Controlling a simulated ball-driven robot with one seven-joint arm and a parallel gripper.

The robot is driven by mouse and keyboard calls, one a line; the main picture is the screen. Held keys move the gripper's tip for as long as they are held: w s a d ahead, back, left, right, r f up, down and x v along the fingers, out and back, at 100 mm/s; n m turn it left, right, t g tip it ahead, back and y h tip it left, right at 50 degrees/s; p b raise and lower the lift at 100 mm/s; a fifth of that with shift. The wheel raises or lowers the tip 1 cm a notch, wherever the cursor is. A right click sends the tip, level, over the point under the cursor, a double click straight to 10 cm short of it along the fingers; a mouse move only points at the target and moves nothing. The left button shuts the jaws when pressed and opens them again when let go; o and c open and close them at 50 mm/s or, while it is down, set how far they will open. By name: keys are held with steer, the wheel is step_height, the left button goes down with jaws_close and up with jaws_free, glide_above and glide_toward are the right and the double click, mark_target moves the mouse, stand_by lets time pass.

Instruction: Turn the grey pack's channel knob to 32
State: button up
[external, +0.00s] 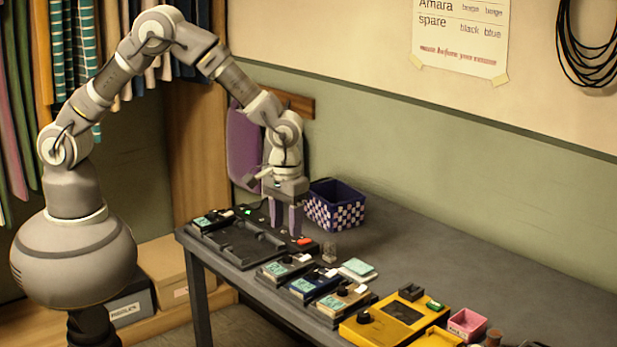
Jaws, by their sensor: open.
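The grey pack (279,271) lies near the table's front edge, first in a row of small packs, with a pale green label or screen on top.
A blue pack (314,287) and a tan pack (341,304) lie right beside the grey one. The dark tray (243,246) is to the left, a checked basket (334,206) behind, a yellow device (384,327) to the right. The table's back right is clear.

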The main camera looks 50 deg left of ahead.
mark_target(287, 256)
step_height(287, 256, down, 8)
steer(key=b, duration=0.2)
steer(key=shift+r+b, duration=0.15)
steer(key=shift+b, duration=0.25)
steer(key=shift+r, duration=0.1)
jaws_close()
